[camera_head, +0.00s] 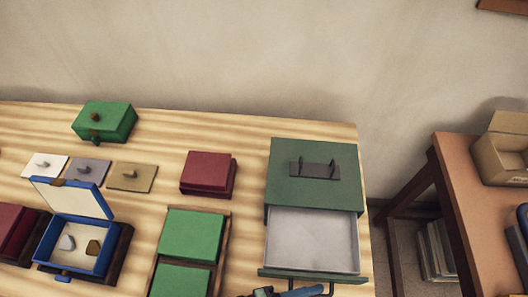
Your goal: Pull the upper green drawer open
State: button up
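A green cabinet (283,180) stands at the right end of the wooden table, with a dark bracket-like piece (315,170) on its top. One drawer is pulled well out towards me. Its pale grey inside (312,240) looks empty, and its green front (345,277) shows near the bottom edge of the picture. Any other drawer below it is hidden. My gripper (285,292) shows only as a dark and blue part at the bottom edge, close to the drawer front and its handle. Its fingers are mostly cut off, so I cannot tell whether it grips the handle.
Left of the cabinet are a dark red box (208,173) and green panels (192,235) in a wooden frame. An open blue box (72,240) holds small stones. A green box (105,121) stands at the back. Another table (465,195) with a cardboard box (502,150) is at right.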

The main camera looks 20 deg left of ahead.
jog(key=b+v, duration=0.2)
jog(key=v, duration=0.9)
jog(key=shift+s+a, duration=0.2)
jog(key=shift+a, duration=0.1)
jog(key=shift+a, duration=0.1)
